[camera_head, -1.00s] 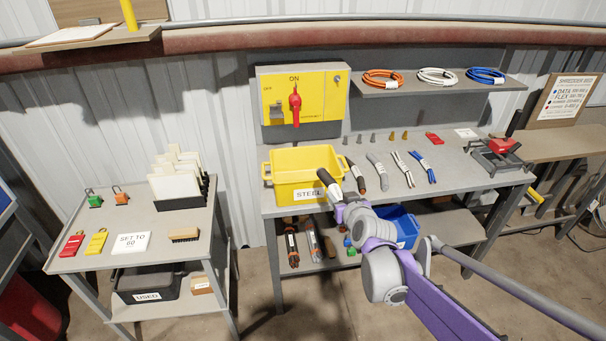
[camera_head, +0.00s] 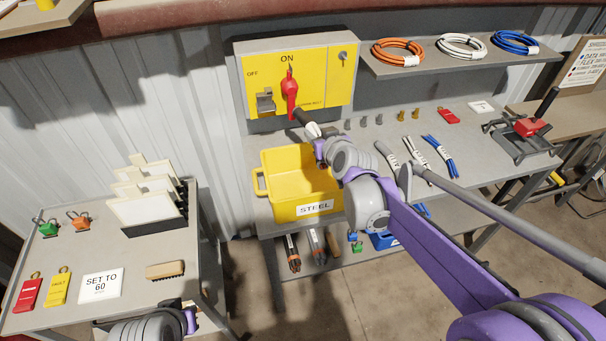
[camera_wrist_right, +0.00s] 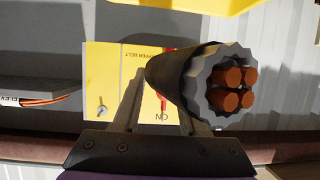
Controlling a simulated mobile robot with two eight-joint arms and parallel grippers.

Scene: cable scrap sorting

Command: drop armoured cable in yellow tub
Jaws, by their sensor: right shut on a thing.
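The yellow tub (camera_head: 270,197), labelled STEEL, stands at the left front of the bench. My right gripper (camera_head: 317,141) is shut on the armoured cable (camera_head: 302,117), a thick dark piece with a pale label. They are at the tub's back right corner in the head view; their height above it is hard to judge. In the right wrist view the cable (camera_wrist_right: 180,80) is between the fingers (camera_wrist_right: 160,110), its cut end showing several copper cores. A yellow edge (camera_wrist_right: 185,7), likely the tub, is at the top. My left gripper (camera_head: 192,318) is at the bottom edge, its fingers unclear.
A yellow switch box (camera_head: 325,85) with a red handle is on the wall behind the tub. Other cable pieces (camera_head: 418,153) lie on the bench (camera_head: 465,170) to the right. A side table (camera_head: 130,262) with tags and a brush is at left.

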